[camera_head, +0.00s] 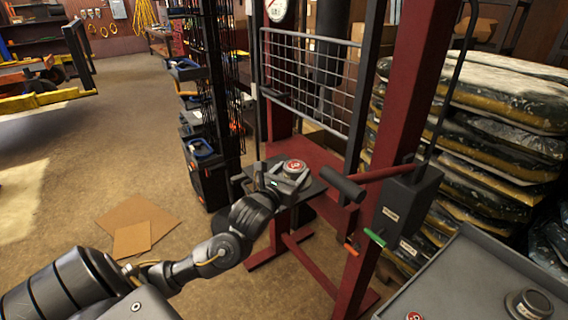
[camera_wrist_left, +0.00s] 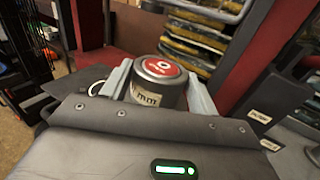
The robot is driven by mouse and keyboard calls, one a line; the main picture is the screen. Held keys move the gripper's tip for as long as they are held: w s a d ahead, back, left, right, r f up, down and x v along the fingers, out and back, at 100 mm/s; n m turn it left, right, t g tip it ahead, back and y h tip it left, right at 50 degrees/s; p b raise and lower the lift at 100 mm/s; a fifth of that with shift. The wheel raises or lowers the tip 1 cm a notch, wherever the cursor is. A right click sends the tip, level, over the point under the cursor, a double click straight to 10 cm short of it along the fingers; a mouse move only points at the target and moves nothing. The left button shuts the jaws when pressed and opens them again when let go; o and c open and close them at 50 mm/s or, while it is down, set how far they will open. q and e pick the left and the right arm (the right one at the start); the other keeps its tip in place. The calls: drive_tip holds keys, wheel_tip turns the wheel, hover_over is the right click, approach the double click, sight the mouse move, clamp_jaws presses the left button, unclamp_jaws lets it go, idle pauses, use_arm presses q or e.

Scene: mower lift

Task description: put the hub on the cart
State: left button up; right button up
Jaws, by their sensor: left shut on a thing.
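The hub (camera_head: 295,166) is a short dark grey cylinder with a round red label on its top. My left gripper (camera_head: 288,178) is shut on it, with one finger on each side, over the dark plate (camera_head: 319,187) of the red press. Whether the hub touches the plate is hard to tell. In the left wrist view the hub (camera_wrist_left: 159,84) stands upright between the two pale fingers of my left gripper (camera_wrist_left: 160,92). What looks like the cart (camera_head: 458,281) is a grey tray top at the lower right. My right gripper is out of view.
The red press frame (camera_head: 393,120) with a black-gripped lever (camera_head: 342,184) stands between the hub and the cart. A grey round part (camera_head: 530,304) and a red-labelled part (camera_head: 414,316) sit on the cart. Stacked bags (camera_head: 500,130) are behind. Cardboard (camera_head: 137,222) lies on open floor.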

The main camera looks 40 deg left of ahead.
use_arm(q)
drive_tip(key=s+d+f+m+g+h, duration=0.1)
drive_tip(key=s+d+f+m+h, duration=0.2)
drive_tip(key=s+d+h, duration=0.2)
drive_tip(key=s+d+f+m+g+h, duration=0.1)
drive_tip(key=s+d+f+m+h, duration=0.2)
drive_tip(key=s+d+h, duration=0.3)
drive_tip(key=d+m, duration=0.1)
drive_tip(key=d, duration=0.4)
drive_tip(key=shift+m+h, duration=0.3)
